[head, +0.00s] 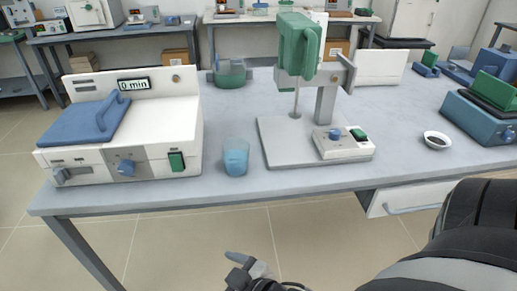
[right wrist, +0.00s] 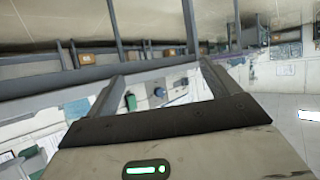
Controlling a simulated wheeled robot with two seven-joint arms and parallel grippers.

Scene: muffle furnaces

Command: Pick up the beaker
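The beaker (head: 236,157) is a small, pale blue, see-through cup. It stands upright near the front edge of the grey table (head: 225,190), between a white furnace and a stirrer stand. My right gripper (head: 246,265) is low at the bottom of the head view, in front of the table and apart from the beaker. In the right wrist view its two fingers (right wrist: 165,95) are spread with nothing between them. I cannot make out the beaker clearly in that view. My left gripper is not in view.
The white furnace (head: 125,125) with a blue lid stands left of the beaker. The stirrer stand (head: 325,100) with a green head is close on its right. A green-based container (head: 230,75) is behind. A small white dish (head: 437,140) and a blue device (head: 480,118) are at right.

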